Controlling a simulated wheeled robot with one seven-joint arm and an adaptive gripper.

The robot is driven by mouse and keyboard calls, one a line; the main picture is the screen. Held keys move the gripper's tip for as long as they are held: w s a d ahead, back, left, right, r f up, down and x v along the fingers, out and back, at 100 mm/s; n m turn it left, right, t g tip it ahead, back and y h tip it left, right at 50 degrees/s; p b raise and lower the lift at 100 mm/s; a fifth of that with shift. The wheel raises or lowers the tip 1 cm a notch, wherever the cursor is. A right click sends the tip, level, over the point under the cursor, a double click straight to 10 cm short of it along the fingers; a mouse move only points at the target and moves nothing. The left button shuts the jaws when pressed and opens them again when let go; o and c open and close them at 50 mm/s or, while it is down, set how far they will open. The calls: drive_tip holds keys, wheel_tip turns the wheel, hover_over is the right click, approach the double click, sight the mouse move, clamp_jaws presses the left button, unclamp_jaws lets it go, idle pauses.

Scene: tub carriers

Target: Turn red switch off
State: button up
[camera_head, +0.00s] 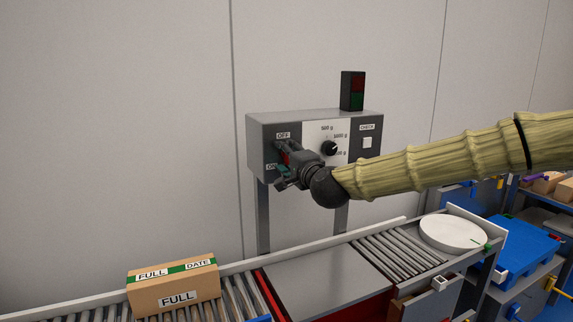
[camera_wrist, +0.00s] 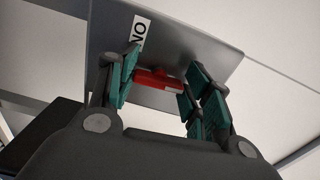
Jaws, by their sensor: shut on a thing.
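The red switch (camera_head: 286,158) is on the left part of a grey control box (camera_head: 257,135), mostly hidden by my gripper in the head view. An OFF label (camera_head: 283,135) is above it and an ON label (camera_head: 271,167) is at lower left. In the wrist view the red switch (camera_wrist: 155,80) lies between the green pads of my gripper (camera_wrist: 163,76), close to the ON label (camera_wrist: 139,34). My gripper (camera_head: 281,160) is at the box front, shut on the switch. The exact lever position is hard to tell.
A dial (camera_head: 328,148) and a white CHECK button (camera_head: 367,142) are right of my gripper. A dark signal light (camera_head: 352,91) stands on the box. Below are a roller conveyor (camera_head: 385,252), a FULL carton (camera_head: 174,288) and a white round lid (camera_head: 453,234).

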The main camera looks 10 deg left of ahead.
drive_tip(key=shift+m, duration=0.5)
drive_tip(key=o, duration=1)
drive_tip(key=v, duration=1.2)
drive_tip(key=shift+d, duration=0.1)
drive_tip(key=shift+f, duration=0.1)
